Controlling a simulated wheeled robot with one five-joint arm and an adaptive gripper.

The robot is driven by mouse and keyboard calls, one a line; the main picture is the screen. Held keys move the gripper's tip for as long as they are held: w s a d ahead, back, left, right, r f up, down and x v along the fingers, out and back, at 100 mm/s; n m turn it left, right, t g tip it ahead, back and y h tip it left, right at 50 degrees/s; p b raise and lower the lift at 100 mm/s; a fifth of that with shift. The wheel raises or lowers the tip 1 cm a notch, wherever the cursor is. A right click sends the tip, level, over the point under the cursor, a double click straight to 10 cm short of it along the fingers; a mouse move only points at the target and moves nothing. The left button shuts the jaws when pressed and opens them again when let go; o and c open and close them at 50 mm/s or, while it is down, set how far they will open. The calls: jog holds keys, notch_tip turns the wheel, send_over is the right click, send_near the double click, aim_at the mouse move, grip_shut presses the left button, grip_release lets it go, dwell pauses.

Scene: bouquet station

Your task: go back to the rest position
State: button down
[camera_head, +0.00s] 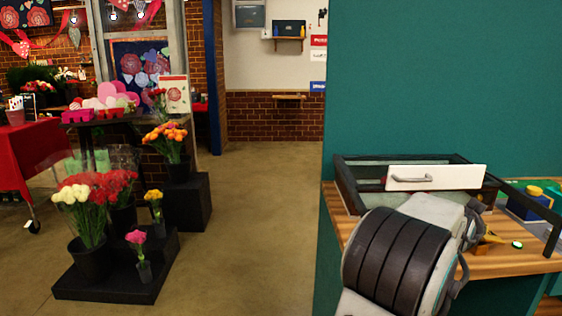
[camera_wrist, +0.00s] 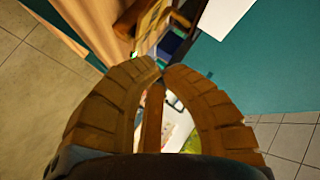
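My gripper (camera_wrist: 161,67) fills the wrist view. Its two ribbed tan fingers curve inward and their tips meet or nearly meet, so it looks shut. A brown strip (camera_wrist: 151,118) shows in the gap behind the tips; I cannot tell whether it is held or lies beyond. In the head view, my arm is in front of the wooden table at lower right and hides part of it; the fingers are not clear there.
A dark-framed box (camera_head: 360,172) with a white, handled front panel (camera_head: 436,177) is on the wooden table (camera_head: 510,262). A blue item (camera_head: 530,205) is at right. A teal wall (camera_head: 440,80) stands behind. Flower buckets (camera_head: 92,258) stand at left; the middle floor (camera_head: 255,215) is clear.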

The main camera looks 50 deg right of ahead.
jog(key=a+f+n+y, duration=0.4)
jog(key=a+f, duration=0.2)
jog(key=f, duration=0.4)
jog(key=w+a+f+n+t+y, duration=0.1)
jog(key=w+a+f+n+y, duration=0.15)
jog(key=a, duration=0.45)
jog(key=w+a+f+n+y, duration=0.1)
jog(key=a+f+n+y, duration=0.15)
jog(key=a, duration=0.45)
jog(key=w+a+r+n+t+y+p, duration=0.1)
jog(key=w+a+r+n, duration=0.3)
jog(key=a, duration=0.9)
jog(key=w+a+r+n+t+y+p, duration=0.1)
jog(key=w+a+r+n+p, duration=0.3)
jog(key=w+a+n, duration=0.4)
jog(key=w+a+r+n+t+y+p, duration=0.1)
jog(key=w+a+n, duration=0.5)
jog(key=a, duration=1.2)
notch_tip(320, 180, up, 3)
jog(key=shift+w+r+n+y+p, duration=0.15)
jog(key=shift+w+n+y+p, duration=0.4)
jog(key=shift+p, duration=0.7)
jog(key=shift+s+n, duration=0.15)
jog(key=shift+n, duration=0.1)
